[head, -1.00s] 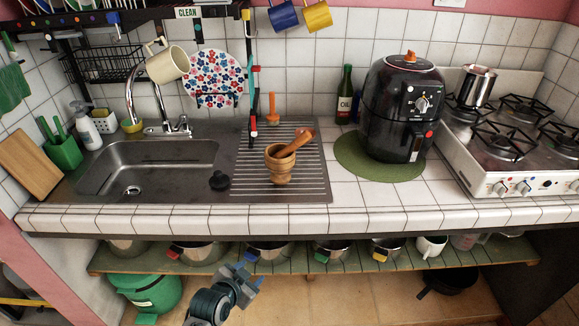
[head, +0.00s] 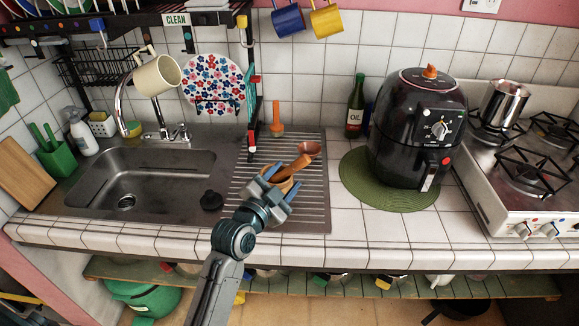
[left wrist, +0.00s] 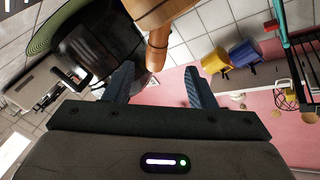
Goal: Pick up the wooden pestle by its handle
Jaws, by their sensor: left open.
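The wooden pestle (head: 298,163) leans in the wooden mortar (head: 284,186) on the ribbed drainboard right of the sink. Its upper end sticks out up and to the right. My left gripper (head: 279,183) is open at the near side of the mortar, hiding part of it. In the left wrist view, the mortar (left wrist: 157,10) is at the top edge, cut off. The pestle (left wrist: 157,50) shows below it, its end appearing between the two open fingers (left wrist: 158,78). I see no contact, and the depth between them is unclear. My right gripper is out of view.
A black air fryer (head: 417,125) stands on a green mat (head: 362,184) to the right. A dark green oil bottle (head: 356,104) is behind. A black plug (head: 211,201) lies left of the mortar. Mugs (head: 288,19) hang above. The tiled counter front is clear.

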